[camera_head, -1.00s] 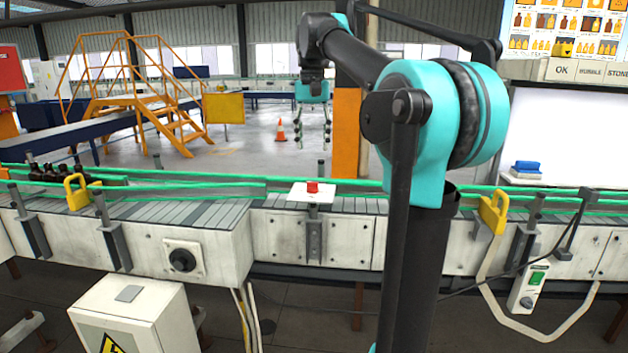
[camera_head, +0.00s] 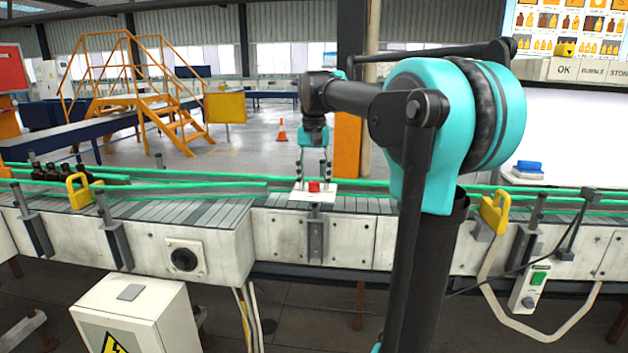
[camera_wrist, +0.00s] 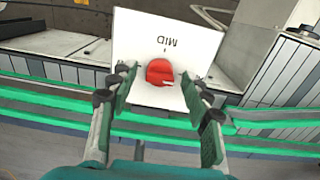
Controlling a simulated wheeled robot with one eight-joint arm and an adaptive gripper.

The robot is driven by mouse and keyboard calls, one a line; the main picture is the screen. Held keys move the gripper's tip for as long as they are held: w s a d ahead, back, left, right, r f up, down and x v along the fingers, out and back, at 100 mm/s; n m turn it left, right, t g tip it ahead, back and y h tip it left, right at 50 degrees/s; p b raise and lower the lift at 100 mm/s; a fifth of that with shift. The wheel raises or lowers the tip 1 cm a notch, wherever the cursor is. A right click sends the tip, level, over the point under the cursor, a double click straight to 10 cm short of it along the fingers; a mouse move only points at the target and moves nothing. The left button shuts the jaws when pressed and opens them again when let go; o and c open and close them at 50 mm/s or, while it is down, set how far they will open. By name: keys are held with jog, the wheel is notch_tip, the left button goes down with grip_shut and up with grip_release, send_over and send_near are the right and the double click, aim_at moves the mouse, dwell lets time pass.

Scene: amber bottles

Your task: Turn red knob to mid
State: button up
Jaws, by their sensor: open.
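The red knob (camera_head: 314,186) sits on a white plate (camera_head: 326,196) fixed at the front edge of the conveyor. In the wrist view the red knob (camera_wrist: 160,72) lies between my two fingers, a little beyond their tips, on the white plate (camera_wrist: 195,42). The plate reads "MID" upside down, with a small tick below the word. A pale mark shows on the knob's lower right. My gripper (camera_head: 314,182) points down over the plate, and in the wrist view my gripper (camera_wrist: 160,90) is open and empty. Whether a finger touches the knob cannot be told.
Green rails (camera_head: 220,184) run along the conveyor behind the plate. Yellow handles (camera_head: 77,192) stand at left and right (camera_head: 493,212). Dark bottles (camera_head: 50,172) are on the belt at far left. A black rotary switch (camera_head: 184,260) is on the conveyor's front.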

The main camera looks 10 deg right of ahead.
jog(key=shift+c, duration=0.6)
grip_shut()
jog(key=shift+n, duration=0.4)
jog(key=n, duration=1.3)
jog(key=shift+n, duration=1.9)
